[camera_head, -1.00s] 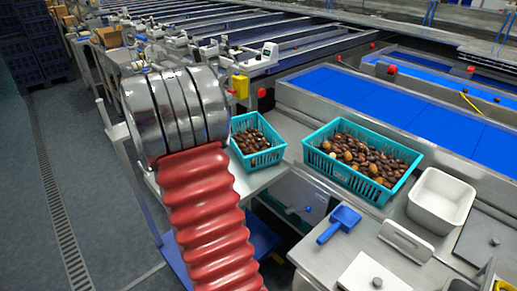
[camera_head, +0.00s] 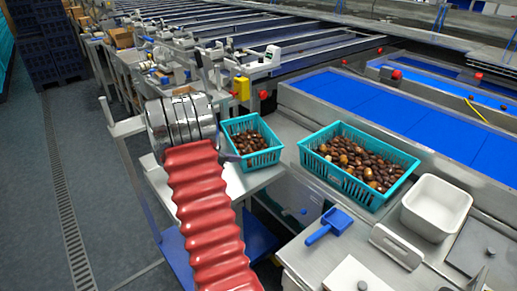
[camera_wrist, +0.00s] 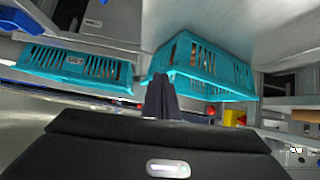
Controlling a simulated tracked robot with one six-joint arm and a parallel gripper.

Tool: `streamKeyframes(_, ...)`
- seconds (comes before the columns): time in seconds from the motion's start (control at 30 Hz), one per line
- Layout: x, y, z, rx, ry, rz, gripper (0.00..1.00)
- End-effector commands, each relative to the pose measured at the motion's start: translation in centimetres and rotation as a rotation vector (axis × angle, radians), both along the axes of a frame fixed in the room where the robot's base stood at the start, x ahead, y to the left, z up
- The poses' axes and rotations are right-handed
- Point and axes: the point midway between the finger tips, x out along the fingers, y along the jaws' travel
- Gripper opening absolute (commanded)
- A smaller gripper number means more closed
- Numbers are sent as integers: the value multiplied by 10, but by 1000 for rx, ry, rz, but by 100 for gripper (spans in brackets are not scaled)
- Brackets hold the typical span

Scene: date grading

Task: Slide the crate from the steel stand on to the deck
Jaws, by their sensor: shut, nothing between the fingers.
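A small teal crate of brown dates (camera_head: 262,160) stands on the steel stand (camera_head: 240,184) in the head view, left of the deck (camera_head: 318,262) and apart from the larger crate there. In the wrist view, which looks upside down, the small crate (camera_wrist: 212,72) is just beyond my fingers. My gripper (camera_wrist: 160,82) is shut and empty, its dark fingertips overlapping the near corner of that crate; I cannot tell if they touch it. In the head view my chrome wrist and red sleeve hide most of the gripper, left of the small crate.
A larger teal crate of dates (camera_head: 345,186) stands on the deck. A blue scoop (camera_head: 329,226), a white tub (camera_head: 436,207) and a metal plate (camera_head: 396,246) lie to its right and front. Blue belts (camera_head: 400,118) run behind. Red and yellow switches (camera_head: 241,88) stand behind the small crate.

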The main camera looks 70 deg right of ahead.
Motion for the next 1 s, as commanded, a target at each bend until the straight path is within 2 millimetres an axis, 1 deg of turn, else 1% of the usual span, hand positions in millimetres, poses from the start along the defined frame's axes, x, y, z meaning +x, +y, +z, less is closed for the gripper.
streamKeyframes(0.13, -2, 0, 0, -16, -38, -32, 0)
streamKeyframes(0.43, -3, -1, 0, -16, -39, -35, 0)
streamKeyframes(0.57, -6, -6, 0, -15, -38, -35, 0)
streamKeyframes(0.77, -16, -25, -1, -15, -37, -38, 0)
streamKeyframes(1.0, -31, -59, -1, -15, -38, -39, 0)
